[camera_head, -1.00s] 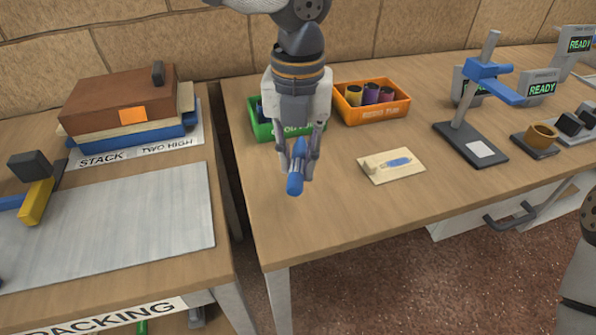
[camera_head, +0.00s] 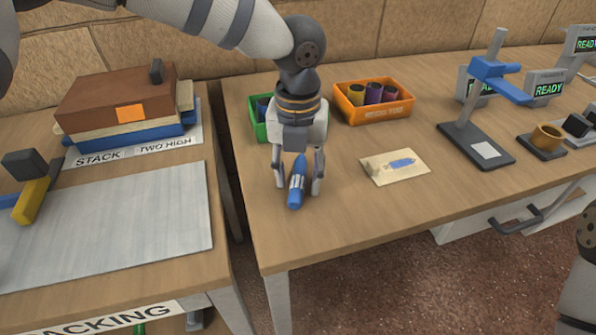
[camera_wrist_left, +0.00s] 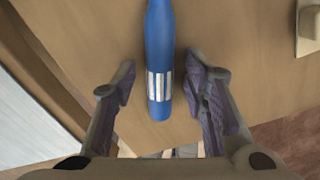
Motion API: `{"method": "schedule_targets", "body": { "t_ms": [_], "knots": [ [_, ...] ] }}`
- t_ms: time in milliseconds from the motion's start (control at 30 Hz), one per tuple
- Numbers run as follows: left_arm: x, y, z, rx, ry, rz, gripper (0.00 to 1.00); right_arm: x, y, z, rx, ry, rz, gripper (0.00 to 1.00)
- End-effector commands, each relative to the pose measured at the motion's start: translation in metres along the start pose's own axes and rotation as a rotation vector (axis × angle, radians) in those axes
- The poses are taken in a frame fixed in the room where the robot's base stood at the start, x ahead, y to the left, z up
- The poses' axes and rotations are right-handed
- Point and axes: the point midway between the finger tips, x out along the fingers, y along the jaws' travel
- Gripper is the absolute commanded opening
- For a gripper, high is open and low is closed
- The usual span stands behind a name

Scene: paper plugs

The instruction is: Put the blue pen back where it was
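The blue pen (camera_head: 297,183), a thick blue piece with a white striped band, appears to lie on the right-hand table near its front left corner. My left gripper (camera_head: 298,187) is open above it, one finger on each side. The left wrist view shows the pen (camera_wrist_left: 159,45) between the spread fingers, with a gap on both sides. A pale board with a blue pen picture (camera_head: 396,166) lies to the right of the pen. My right gripper is out of view; only part of an arm shows at the right edge.
A green bin (camera_head: 258,130) and an orange bin (camera_head: 345,115) with several cylinders stand behind the gripper. A grey stand with a blue arm (camera_head: 478,143) is farther right. A gap separates this table from the left table with its metal sheet (camera_head: 110,225).

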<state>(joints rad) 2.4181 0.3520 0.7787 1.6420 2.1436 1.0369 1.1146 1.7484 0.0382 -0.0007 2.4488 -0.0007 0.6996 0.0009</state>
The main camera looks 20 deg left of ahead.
Motion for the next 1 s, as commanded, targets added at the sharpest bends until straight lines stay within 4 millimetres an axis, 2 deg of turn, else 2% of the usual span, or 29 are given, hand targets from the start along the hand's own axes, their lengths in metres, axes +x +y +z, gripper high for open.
{"method": "schedule_targets", "body": {
  "t_ms": [167, 267, 500, 700, 833, 1000],
  "knots": [
    [0.000, 0.000, 0.000, 0.000, 0.000, 0.000, 0.40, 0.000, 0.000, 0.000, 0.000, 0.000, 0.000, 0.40],
    [-0.009, 0.000, 0.000, -0.001, -0.002, -0.001, 0.40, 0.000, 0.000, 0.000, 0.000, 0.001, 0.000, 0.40],
    [-0.074, -0.001, 0.001, -0.001, -0.007, -0.004, 0.40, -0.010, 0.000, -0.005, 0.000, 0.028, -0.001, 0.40],
    [-0.114, 0.000, 0.001, 0.000, -0.004, -0.001, 0.40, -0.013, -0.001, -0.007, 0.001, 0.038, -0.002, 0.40],
    [-0.123, 0.000, 0.000, -0.001, 0.001, -0.001, 0.40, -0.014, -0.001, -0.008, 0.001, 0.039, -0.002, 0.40],
    [-0.123, 0.000, 0.000, 0.000, 0.003, 0.000, 0.40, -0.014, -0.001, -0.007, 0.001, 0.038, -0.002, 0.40]
  ]
}}
